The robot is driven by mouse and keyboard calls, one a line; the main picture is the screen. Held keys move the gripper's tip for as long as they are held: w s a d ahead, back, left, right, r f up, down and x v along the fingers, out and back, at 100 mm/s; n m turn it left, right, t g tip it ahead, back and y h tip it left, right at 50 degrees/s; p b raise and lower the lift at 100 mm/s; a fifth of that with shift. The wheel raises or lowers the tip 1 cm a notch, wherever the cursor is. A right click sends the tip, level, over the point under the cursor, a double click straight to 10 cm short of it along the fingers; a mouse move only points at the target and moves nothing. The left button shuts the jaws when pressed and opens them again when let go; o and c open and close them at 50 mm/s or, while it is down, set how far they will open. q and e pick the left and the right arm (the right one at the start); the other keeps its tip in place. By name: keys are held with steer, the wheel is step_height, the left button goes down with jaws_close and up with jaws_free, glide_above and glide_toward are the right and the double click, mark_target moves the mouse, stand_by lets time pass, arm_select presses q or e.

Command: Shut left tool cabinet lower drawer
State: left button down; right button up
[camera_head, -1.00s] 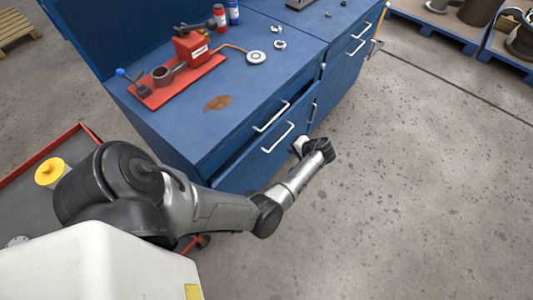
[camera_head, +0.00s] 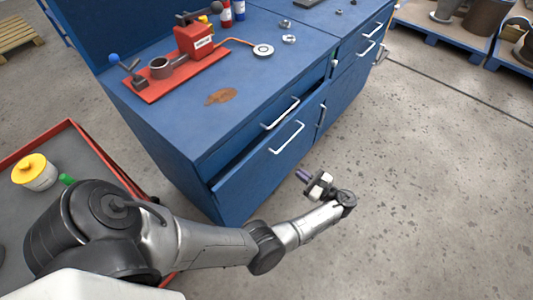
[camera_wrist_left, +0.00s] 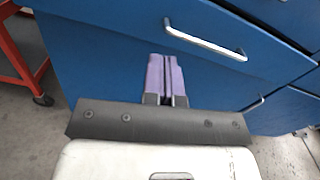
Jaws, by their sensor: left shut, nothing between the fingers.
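The left tool cabinet (camera_head: 170,128) is blue. Its lower drawer (camera_head: 262,168) stands out a little from the cabinet, with a dark gap along its top edge. The drawer has a white bar handle (camera_head: 286,137); in the left wrist view the drawer front (camera_wrist_left: 110,60) fills much of the picture, with a handle (camera_wrist_left: 205,42) at upper right. My left gripper (camera_head: 303,176) is shut and empty, its purple fingertips pointing at the drawer front, to the right of and below the handle. The fingers also show in the left wrist view (camera_wrist_left: 165,75). My right gripper is not in view.
The upper drawer's handle (camera_head: 280,113) is just above the lower drawer. A red vise-like tool (camera_head: 192,45) stands on the cabinet top. A red-rimmed cart (camera_head: 100,155) with a yellow-lidded jar (camera_head: 35,172) is at left. The floor (camera_head: 430,180) to the right is clear.

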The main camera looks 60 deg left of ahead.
arm_select(q)
steer(key=m, duration=0.2)
steer(key=b, duration=0.1)
glide_toward(265, 150)
steer(key=x, duration=0.7)
steer(key=shift+s+a+r, duration=0.1)
steer(key=shift+a, duration=0.15)
